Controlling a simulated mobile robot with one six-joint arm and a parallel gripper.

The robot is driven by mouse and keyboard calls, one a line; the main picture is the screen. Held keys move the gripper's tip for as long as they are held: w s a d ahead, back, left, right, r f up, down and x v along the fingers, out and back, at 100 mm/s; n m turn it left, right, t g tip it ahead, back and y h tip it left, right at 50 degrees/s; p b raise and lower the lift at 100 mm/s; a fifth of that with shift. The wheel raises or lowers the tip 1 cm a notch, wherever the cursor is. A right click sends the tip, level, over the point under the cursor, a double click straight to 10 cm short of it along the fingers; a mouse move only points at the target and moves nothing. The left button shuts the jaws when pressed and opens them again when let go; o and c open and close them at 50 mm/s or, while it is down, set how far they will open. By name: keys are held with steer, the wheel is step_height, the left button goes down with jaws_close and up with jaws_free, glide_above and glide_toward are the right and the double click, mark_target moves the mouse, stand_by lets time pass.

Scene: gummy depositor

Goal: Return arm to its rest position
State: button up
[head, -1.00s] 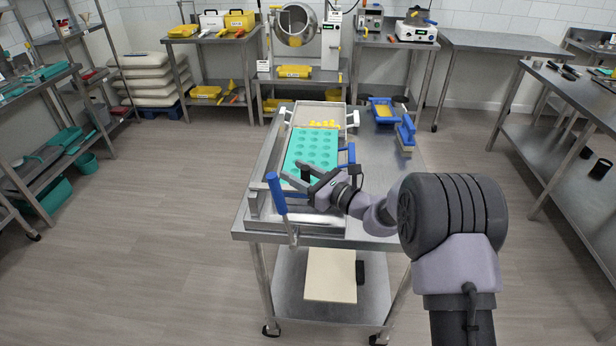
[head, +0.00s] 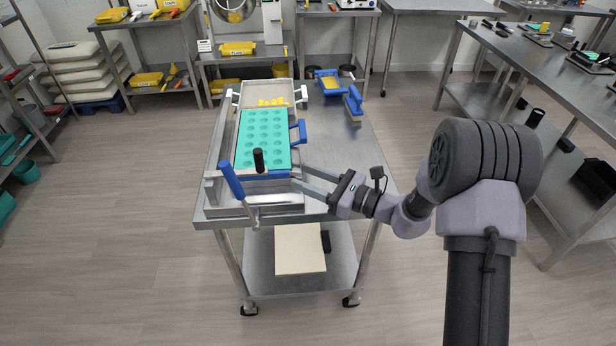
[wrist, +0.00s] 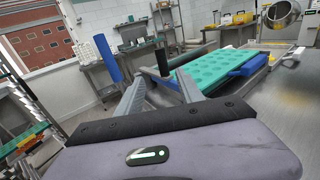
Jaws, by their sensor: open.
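My gripper (head: 307,180) is open and empty, at the front right of the depositor frame above the steel cart (head: 345,160). In the wrist view its two fingers (wrist: 150,88) are spread, with a black knob (wrist: 162,62) and the teal mould (wrist: 213,68) beyond them. In the head view the teal mould (head: 262,140) lies in the frame. The black knob (head: 259,160) stands at its front end. A blue-handled lever (head: 232,180) stands at the frame's front left; the blue handle also shows in the wrist view (wrist: 106,58). No object is between the fingers.
A tray with yellow gummies (head: 268,98) sits behind the mould. Blue-handled tools (head: 354,103) lie at the cart's back right. A cream board (head: 300,250) is on the lower shelf. A long steel table (head: 560,65) stands at right, with open floor between.

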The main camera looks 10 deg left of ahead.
steer(key=s+d+r+n+g+h, duration=0.1)
steer(key=s+r+n+g+h, duration=0.2)
steer(key=s, duration=0.4)
steer(key=s+d+r+n+g+h+b, duration=0.1)
steer(key=s+r+n, duration=0.2)
steer(key=s+n, duration=0.25)
steer(key=s+d+r+n+g+h, duration=0.1)
steer(key=s+r+n+g+h, duration=0.2)
steer(key=s, duration=0.4)
steer(key=s+d+n+t+h, duration=0.3)
steer(key=s+d+h, duration=0.1)
steer(key=d, duration=0.3)
steer(key=s+d+r+n+t+h+b, duration=0.1)
steer(key=s+d+n+t+h, duration=0.2)
steer(key=d, duration=0.5)
steer(key=shift+s+d+t+h, duration=0.3)
steer(key=shift+s+h, duration=0.2)
steer(key=shift+s, duration=0.6)
